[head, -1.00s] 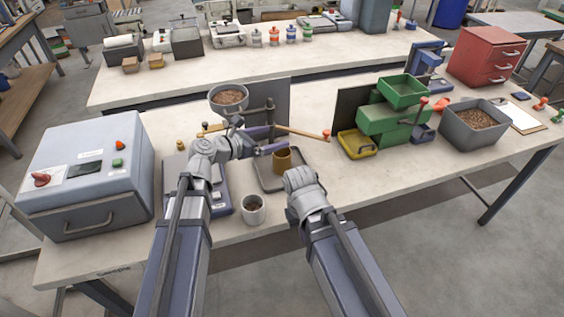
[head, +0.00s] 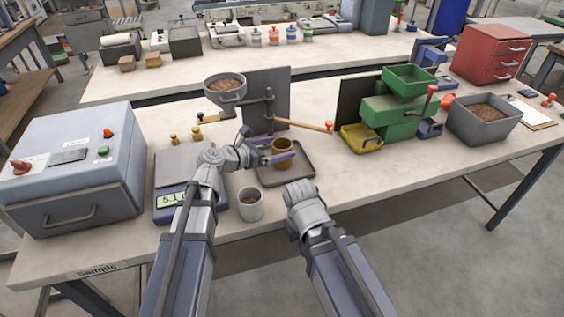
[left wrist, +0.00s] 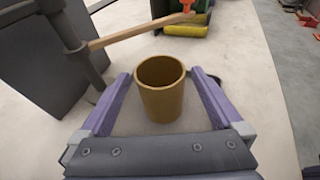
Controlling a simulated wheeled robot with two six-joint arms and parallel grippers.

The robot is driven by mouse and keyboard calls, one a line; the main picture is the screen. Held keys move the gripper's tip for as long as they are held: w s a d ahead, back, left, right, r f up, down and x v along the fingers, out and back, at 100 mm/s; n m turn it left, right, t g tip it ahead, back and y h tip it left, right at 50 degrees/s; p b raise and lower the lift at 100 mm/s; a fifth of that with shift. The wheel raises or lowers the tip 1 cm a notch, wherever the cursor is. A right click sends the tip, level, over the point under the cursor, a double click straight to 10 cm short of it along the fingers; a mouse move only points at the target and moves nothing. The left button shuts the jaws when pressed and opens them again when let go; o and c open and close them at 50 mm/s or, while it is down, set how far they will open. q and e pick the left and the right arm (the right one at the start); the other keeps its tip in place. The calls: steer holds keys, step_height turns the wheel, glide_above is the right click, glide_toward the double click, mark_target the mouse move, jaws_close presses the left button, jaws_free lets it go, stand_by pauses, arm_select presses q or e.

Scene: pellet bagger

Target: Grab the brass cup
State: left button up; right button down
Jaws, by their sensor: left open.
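The brass cup (head: 281,147) stands upright on a dark tray (head: 299,172) near the middle of the table. In the left wrist view the cup (left wrist: 161,88) stands between the two purple fingers of my left gripper, with a gap on each side. My left gripper (head: 272,152) is open around the cup; it also shows in the left wrist view (left wrist: 163,98). My right arm (head: 310,208) comes in to the right of the white cup, and its gripper fingers are hidden in the head view.
A wooden lever (head: 302,125) on a stand (head: 245,105) reaches behind the brass cup. A scale (head: 176,203) and a grey box machine (head: 75,170) are left. A green machine (head: 390,118) stands right.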

mark_target(288, 145)
arm_select(q)
steer(key=shift+b+x, duration=0.75)
steer(key=shift+x, duration=1.9)
steer(key=shift+s, duration=0.1)
steer(key=c, duration=1.4)
